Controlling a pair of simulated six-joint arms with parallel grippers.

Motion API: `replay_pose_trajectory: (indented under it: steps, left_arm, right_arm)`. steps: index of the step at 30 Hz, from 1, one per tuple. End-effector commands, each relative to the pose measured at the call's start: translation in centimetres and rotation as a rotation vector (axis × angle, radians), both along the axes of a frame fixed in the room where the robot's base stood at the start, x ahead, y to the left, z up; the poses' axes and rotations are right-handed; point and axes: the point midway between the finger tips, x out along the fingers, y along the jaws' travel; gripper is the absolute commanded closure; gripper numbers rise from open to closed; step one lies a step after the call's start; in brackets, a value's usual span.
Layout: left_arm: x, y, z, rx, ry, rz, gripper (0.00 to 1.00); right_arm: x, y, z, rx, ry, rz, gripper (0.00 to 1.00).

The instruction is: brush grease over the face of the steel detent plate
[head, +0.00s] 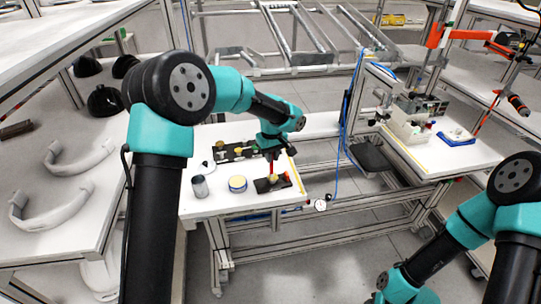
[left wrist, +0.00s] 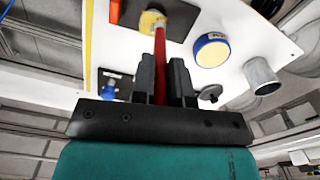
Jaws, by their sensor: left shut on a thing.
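My left gripper (head: 271,156) is shut on the red handle of a brush (head: 271,168) and points down over the white bench. In the left wrist view the brush (left wrist: 161,48) stands between the two black fingers (left wrist: 162,72), and its pale yellow head is away from me. The head is at a small dark plate (head: 262,187), apparently the detent plate; I cannot tell whether they touch. Part of the plate is hidden. A blue-rimmed tin with pale yellow contents (head: 237,184) stands left of it and shows in the left wrist view (left wrist: 212,51). My right gripper is out of frame.
A metal cup (head: 200,187) stands at the bench's left. A black tray (head: 235,152) with small parts lies behind the tin. An orange piece (head: 287,178) is by the plate. Helmet shells (head: 104,101) are on the left shelf. A blue hose (head: 345,125) hangs right of the bench.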

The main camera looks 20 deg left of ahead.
Motion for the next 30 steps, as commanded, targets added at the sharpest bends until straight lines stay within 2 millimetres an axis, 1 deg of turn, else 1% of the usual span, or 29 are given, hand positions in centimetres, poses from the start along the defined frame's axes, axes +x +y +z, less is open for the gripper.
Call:
replay_pose_trajectory:
  steps: [30]
  left_arm:
    - [0.23, -0.77, -0.06, 0.000, -0.001, 0.001, 1.00]
  right_arm:
    - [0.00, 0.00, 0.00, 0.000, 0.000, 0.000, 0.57]
